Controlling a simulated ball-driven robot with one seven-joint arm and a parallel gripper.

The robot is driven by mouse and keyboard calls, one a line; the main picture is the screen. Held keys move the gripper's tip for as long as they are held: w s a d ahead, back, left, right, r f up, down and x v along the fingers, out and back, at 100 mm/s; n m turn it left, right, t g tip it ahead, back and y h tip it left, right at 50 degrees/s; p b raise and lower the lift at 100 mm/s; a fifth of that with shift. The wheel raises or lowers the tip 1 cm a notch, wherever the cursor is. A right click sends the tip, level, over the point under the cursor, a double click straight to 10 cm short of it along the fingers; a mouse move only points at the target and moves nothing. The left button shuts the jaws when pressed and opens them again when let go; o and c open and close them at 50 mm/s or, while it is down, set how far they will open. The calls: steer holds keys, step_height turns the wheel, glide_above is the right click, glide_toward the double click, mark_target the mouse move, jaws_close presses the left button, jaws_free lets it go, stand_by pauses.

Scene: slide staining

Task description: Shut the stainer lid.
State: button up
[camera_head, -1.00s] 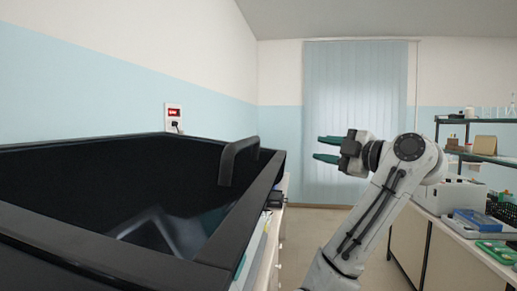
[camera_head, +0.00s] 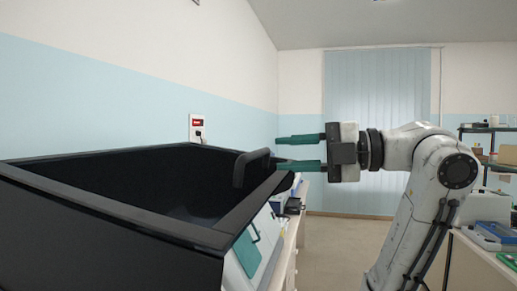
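The stainer lid (camera_head: 110,214) is a large black, hollow, box-like frame filling the left of the view. It stands raised and tilted, with its dark inside showing. A black curved handle (camera_head: 243,171) sits on its right rim. My gripper (camera_head: 279,152) is open and empty, with two green fingers pointing left, one above the other. Its tips are just right of the handle; the lower finger is close to the handle's upper right end. I cannot tell whether they touch. Part of the stainer body with a green panel (camera_head: 247,252) shows below the lid's right edge.
A white bench (camera_head: 293,228) runs back beyond the stainer. A wall outlet (camera_head: 198,129) is behind the lid. At right stand another bench (camera_head: 478,266) with a blue box (camera_head: 497,231) and a shelf (camera_head: 507,166). The floor (camera_head: 335,245) between the benches is clear.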

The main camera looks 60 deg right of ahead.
mark_target(262, 154)
steer(key=shift+p+x, duration=0.75)
steer(key=shift+x, duration=2.4)
jaws_close()
